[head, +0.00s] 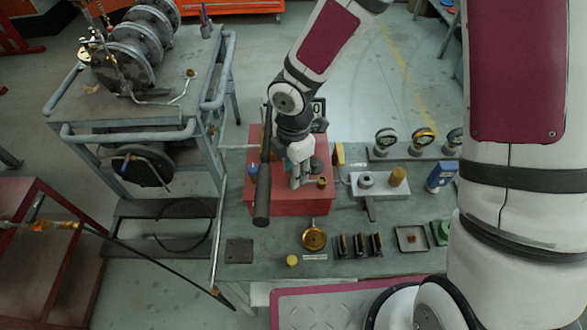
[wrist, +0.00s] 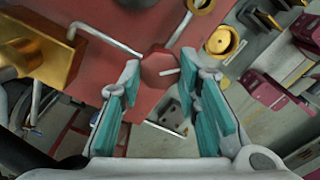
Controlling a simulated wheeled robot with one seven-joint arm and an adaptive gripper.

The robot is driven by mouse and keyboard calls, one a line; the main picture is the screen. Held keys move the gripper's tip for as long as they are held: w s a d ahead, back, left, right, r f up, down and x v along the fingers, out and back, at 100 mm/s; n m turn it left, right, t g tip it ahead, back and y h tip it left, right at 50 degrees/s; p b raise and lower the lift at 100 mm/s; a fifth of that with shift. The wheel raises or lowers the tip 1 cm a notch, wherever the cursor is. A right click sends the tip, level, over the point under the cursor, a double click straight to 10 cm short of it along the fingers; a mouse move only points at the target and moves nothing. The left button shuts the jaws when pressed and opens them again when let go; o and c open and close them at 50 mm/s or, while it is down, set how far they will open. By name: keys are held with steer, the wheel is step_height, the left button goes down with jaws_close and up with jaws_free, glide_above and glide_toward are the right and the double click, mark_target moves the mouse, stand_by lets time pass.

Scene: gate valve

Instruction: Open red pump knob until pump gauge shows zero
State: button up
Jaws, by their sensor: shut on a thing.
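The red pump (head: 270,205) is a box on the grey bench, with a long black handle (head: 262,195) over its left side. In the wrist view, the red faceted knob (wrist: 160,68) with a pale pin sits between the teal-padded fingertips of my gripper (wrist: 160,64), which is shut on it. In the head view my gripper (head: 299,176) points down at the pump's top and hides the knob. A small dark panel with a white mark (head: 318,110) shows behind my wrist; I cannot tell whether it is the pump gauge. No needle reading is legible.
Several dial gauges (head: 424,138) stand at the bench's back right. A brass disc (head: 313,238), a yellow cap (head: 292,260) and dark upright pieces (head: 358,245) lie in front of the pump. A cart with a flanged pipe assembly (head: 140,45) stands at left.

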steer(key=n, duration=0.5)
steer(key=shift+n, duration=0.3)
steer(key=n, duration=0.4)
steer(key=shift+n, duration=0.4)
steer(key=o, duration=1.1)
steer(key=shift+o, duration=0.2)
step_height(320, 180, up, 12)
steer(key=shift+d, duration=0.1)
